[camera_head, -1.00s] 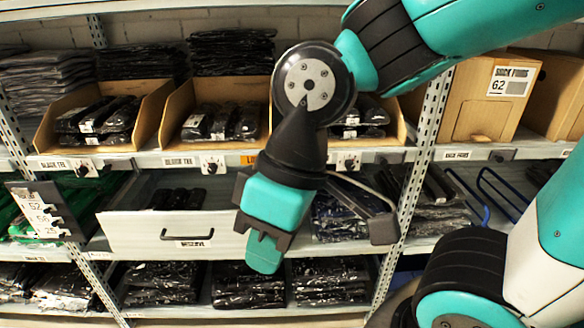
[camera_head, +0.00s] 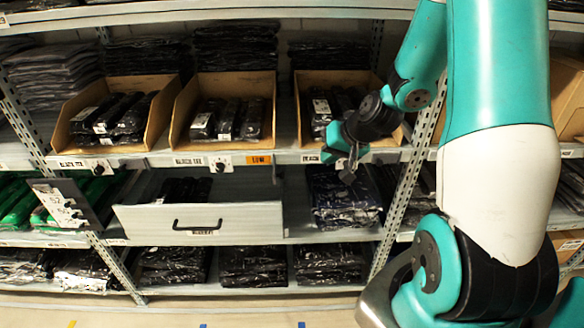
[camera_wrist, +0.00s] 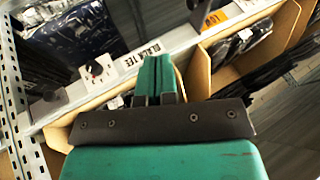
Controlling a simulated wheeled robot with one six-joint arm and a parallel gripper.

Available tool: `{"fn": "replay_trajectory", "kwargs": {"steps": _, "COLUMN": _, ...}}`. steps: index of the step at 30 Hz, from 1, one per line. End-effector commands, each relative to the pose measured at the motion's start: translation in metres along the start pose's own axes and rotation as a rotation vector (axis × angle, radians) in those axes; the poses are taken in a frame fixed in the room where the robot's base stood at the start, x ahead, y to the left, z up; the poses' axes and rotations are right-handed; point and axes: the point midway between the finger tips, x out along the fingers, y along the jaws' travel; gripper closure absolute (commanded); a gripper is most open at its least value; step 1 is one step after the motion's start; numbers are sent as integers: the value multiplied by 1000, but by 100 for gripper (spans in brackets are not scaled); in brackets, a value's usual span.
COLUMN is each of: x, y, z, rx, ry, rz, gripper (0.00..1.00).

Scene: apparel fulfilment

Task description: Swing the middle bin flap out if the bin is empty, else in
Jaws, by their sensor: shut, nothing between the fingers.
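The middle cardboard bin (camera_head: 181,118) stands on the shelf between two similar bins and holds several black packages (camera_head: 228,118); they also show in the wrist view (camera_wrist: 236,48). Below it on the shelf edge are a white plate with a dark knob (camera_head: 220,163) and an orange "LOW" tag (camera_head: 258,160) to its right. The tag shows in the wrist view (camera_wrist: 215,20). I cannot tell which part is the flap. My gripper (camera_head: 350,166) is shut and empty, near the shelf edge below the right bin (camera_head: 312,84). Its fingers show in the wrist view (camera_wrist: 158,66).
A white drawer front (camera_head: 205,222) with a black handle sticks out below the middle bin. A knob plate (camera_wrist: 97,70) and a "BLACK TEE" label sit on the shelf edge near my fingers. A perforated upright (camera_head: 405,200) stands right of the gripper.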

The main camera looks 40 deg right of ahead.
Motion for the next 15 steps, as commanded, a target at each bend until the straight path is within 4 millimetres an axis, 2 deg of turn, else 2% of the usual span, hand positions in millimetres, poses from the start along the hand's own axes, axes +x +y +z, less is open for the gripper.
{"fn": "replay_trajectory", "kwargs": {"steps": 8, "x": 3, "y": -1, "z": 1, "rx": -3, "ry": -3, "rz": -1, "gripper": 100}}
{"fn": "replay_trajectory", "kwargs": {"steps": 11, "x": 11, "y": -2, "z": 1, "rx": -4, "ry": -6, "rz": -3, "gripper": 100}}
{"fn": "replay_trajectory", "kwargs": {"steps": 15, "x": 34, "y": -3, "z": 1, "rx": -4, "ry": -8, "rz": -3, "gripper": 100}}
